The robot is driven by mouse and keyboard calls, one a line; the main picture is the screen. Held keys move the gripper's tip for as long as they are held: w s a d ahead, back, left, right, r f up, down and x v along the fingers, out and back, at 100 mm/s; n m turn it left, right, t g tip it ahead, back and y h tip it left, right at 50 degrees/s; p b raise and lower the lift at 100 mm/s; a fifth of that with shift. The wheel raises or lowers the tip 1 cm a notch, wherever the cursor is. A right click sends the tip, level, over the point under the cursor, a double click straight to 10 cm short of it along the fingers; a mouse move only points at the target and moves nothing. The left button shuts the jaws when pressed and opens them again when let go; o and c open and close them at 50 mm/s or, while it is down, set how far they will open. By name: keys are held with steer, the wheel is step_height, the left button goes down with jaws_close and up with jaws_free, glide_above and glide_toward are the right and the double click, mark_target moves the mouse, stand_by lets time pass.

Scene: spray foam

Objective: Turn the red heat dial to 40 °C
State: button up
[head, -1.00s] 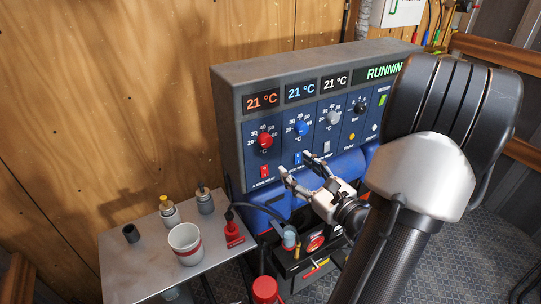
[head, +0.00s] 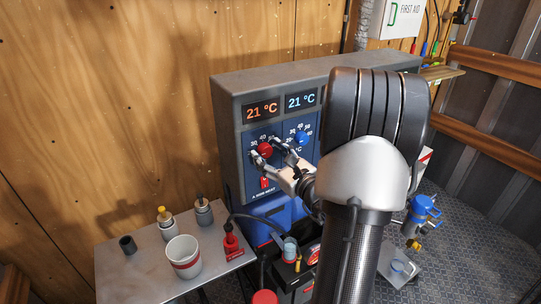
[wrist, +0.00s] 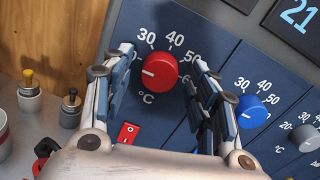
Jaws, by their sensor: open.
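The red heat dial (head: 265,150) is on the blue front panel of the grey machine, under an orange display reading 21 °C (head: 262,110). In the wrist view the red dial (wrist: 159,71) has a white pointer line aimed left, below the 30 mark; the 40 mark is at its upper right. My gripper (head: 272,148) is open, with one finger on each side of the dial. In the wrist view the fingers (wrist: 163,75) stand apart from the dial's edge, with a gap on both sides. I cannot tell how far the fingertips are from the panel.
A blue dial (head: 301,139) sits right of the red one, close to my right finger. A red switch (wrist: 128,133) is below the red dial.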

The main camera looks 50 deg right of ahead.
steer(key=shift+c, duration=0.3)
steer(key=c, duration=1)
steer(key=shift+m, duration=0.4)
steer(key=m+p, duration=0.2)
steer(key=m, duration=0.1)
steer(key=shift+m, duration=0.4)
steer(key=m+p, duration=0.2)
steer(key=m, duration=0.2)
steer(key=shift+m+p, duration=0.3)
steer(key=shift+p, duration=0.1)
steer(key=m+p, duration=0.3)
steer(key=m, duration=0.1)
steer(key=shift+m+h, duration=0.4)
steer(key=shift+f+m+p, duration=0.1)
steer(key=shift+m+p, duration=1.25)
steer(key=shift+m, duration=0.75)
steer(key=shift+m+h, duration=0.3)
